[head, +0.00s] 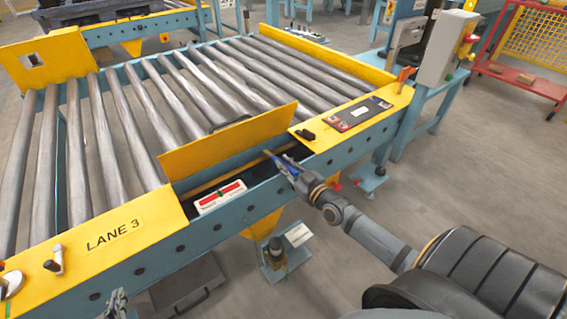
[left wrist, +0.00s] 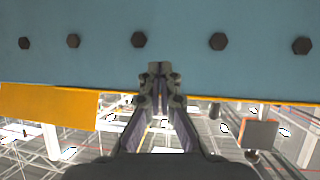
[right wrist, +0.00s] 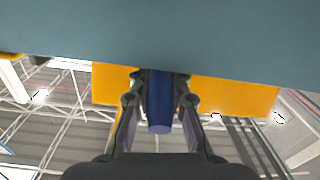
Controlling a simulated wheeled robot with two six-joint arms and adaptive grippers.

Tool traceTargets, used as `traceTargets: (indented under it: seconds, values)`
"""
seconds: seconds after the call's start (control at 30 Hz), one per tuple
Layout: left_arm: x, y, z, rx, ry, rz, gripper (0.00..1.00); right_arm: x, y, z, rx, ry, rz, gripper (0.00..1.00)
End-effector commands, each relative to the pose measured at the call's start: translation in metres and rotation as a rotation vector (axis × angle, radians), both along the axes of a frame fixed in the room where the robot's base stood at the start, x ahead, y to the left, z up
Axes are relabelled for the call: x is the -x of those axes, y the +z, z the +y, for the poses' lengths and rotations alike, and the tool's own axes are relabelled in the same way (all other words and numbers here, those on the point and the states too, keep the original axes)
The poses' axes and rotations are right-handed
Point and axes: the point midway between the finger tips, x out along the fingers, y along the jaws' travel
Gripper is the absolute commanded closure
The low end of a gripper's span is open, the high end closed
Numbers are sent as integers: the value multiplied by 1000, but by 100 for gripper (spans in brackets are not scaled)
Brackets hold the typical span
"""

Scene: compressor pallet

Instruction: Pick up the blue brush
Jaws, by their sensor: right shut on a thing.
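The blue brush (head: 286,166) is at the open hatch in the side of the conveyor, mostly hidden behind my right gripper (head: 293,172). In the right wrist view its blue handle (right wrist: 160,105) lies between the two fingers, and the gripper (right wrist: 160,95) is shut on it. My left gripper (head: 117,303) is low at the bottom left of the head view, in front of the conveyor's side. In the left wrist view its fingertips (left wrist: 161,72) are together with nothing seen between them, close under a blue beam.
A raised yellow flap (head: 228,141) stands behind the hatch. The rollers (head: 150,110) spread behind. A post with a grey control box (head: 440,60) stands at right.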

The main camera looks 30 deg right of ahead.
Motion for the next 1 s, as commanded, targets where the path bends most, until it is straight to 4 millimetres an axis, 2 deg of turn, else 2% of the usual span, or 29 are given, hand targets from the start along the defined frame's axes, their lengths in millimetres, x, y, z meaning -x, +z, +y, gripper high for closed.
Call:
traceTargets:
  seconds: [0.23,0.33,0.67,0.9,1.0]
  values:
    - [1,-1,0,1,-1,8,100,0,1,0,0,0,1,100]
    - [5,-8,-1,2,-3,42,100,0,2,0,0,0,1,100]
    - [58,-69,-5,14,-20,336,100,0,10,0,0,0,0,100]
    - [113,-108,-11,26,-41,587,100,0,17,0,0,0,0,100]
    - [131,-96,-8,4,-52,723,100,0,40,0,0,0,0,100]
